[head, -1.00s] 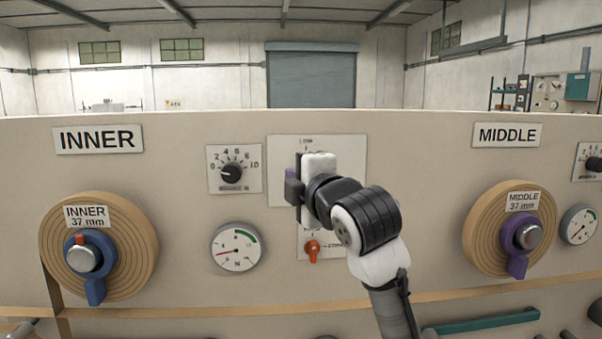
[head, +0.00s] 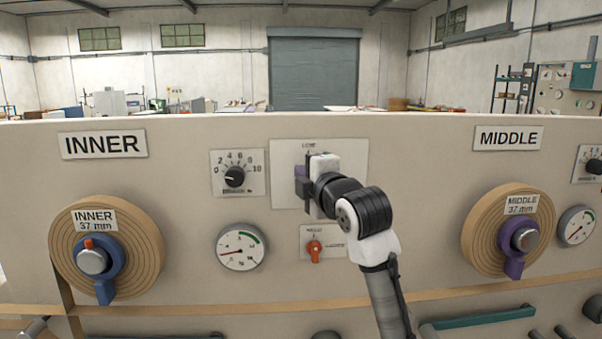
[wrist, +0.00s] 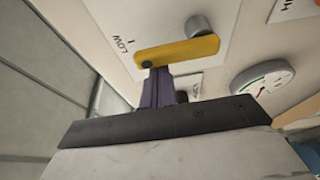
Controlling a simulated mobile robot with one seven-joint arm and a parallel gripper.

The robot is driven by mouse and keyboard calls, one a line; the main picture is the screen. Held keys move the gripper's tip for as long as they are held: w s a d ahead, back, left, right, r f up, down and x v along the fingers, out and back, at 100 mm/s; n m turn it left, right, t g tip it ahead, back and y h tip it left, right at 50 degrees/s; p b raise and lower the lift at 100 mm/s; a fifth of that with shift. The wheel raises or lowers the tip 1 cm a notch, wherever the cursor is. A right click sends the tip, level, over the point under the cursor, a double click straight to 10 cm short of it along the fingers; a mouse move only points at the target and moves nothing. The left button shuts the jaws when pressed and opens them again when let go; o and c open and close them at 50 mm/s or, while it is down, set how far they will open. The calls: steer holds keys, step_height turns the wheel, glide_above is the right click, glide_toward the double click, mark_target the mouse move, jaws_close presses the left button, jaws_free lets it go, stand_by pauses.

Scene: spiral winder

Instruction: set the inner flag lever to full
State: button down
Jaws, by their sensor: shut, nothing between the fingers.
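The inner flag lever shows in the wrist view as a yellow bar (wrist: 185,50) on a pale plate, with a dark screw at one end and a grey round knob near the other. The word LOW is printed on the plate beside the screw end. In the head view the plate (head: 355,160) sits between the INNER and MIDDLE signs, and my gripper hides the lever. My gripper (head: 301,178) is shut and empty in front of the plate. Its purple fingers (wrist: 158,88) reach up to the screw end of the bar; whether they touch it is unclear.
A numbered dial (head: 235,176), a round gauge (head: 241,247) and a small red selector (head: 315,249) are close by on the panel. The INNER tape roll (head: 140,250) is at left, the MIDDLE roll (head: 480,235) at right. The panel face stands close behind my gripper.

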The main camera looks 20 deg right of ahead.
steer(key=shift+d+m+b, duration=0.3)
steer(key=shift+m+b, duration=0.2)
steer(key=shift+m, duration=0.2)
steer(key=s+d+f+m+t+h+b, duration=0.1)
steer(key=d+f+m+h+b, duration=0.1)
steer(key=m, duration=0.7)
steer(key=s+d+f+m+t+h+b, duration=0.1)
steer(key=d+m+h+b, duration=0.3)
steer(key=m, duration=0.6)
steer(key=shift+f+t, duration=0.35)
steer(key=shift+t, duration=0.25)
steer(key=shift+d+f, duration=0.1)
